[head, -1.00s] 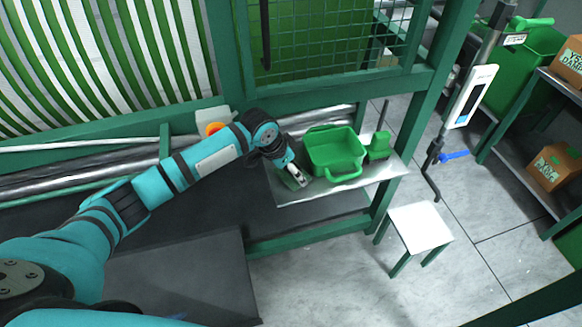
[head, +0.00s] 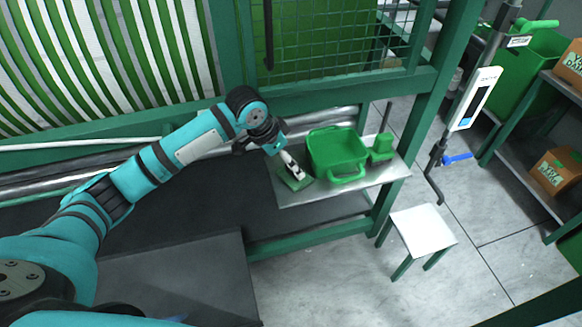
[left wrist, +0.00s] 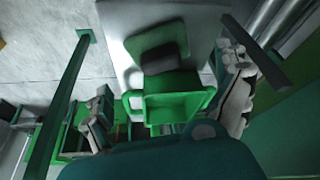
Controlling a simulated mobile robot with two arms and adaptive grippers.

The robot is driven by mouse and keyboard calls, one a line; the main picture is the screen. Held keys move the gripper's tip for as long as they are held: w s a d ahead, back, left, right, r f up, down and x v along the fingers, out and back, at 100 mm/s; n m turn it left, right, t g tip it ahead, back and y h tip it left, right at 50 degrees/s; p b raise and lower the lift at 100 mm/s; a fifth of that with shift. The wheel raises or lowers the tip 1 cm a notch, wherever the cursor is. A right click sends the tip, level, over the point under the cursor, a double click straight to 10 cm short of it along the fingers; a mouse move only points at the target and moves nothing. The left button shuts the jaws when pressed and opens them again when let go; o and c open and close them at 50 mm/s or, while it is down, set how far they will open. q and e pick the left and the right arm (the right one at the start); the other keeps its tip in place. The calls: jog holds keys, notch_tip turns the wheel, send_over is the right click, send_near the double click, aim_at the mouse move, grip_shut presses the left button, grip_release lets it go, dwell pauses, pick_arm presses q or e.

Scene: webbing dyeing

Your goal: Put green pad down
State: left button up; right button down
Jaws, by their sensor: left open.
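The green pad (head: 287,181) lies flat at the left end of the metal shelf (head: 330,188), partly covered by my gripper in the head view. In the left wrist view the pad (left wrist: 145,38) is a flat green piece with rounded corners and a dark grey block (left wrist: 160,60) at its lower side. My left gripper (head: 297,176) is over the pad. In the left wrist view its two fingers (left wrist: 168,90) are spread wide apart, with nothing held between them. My right gripper is not in view.
A green tub (head: 336,155) stands on the shelf just right of the pad; it also shows in the left wrist view (left wrist: 175,105). A small green container (head: 382,147) stands right of it. Green frame posts border the shelf. A white-topped stool (head: 422,224) stands on the floor.

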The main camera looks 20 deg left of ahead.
pick_arm(q)
jog(key=v, duration=0.5)
dwell(0.3)
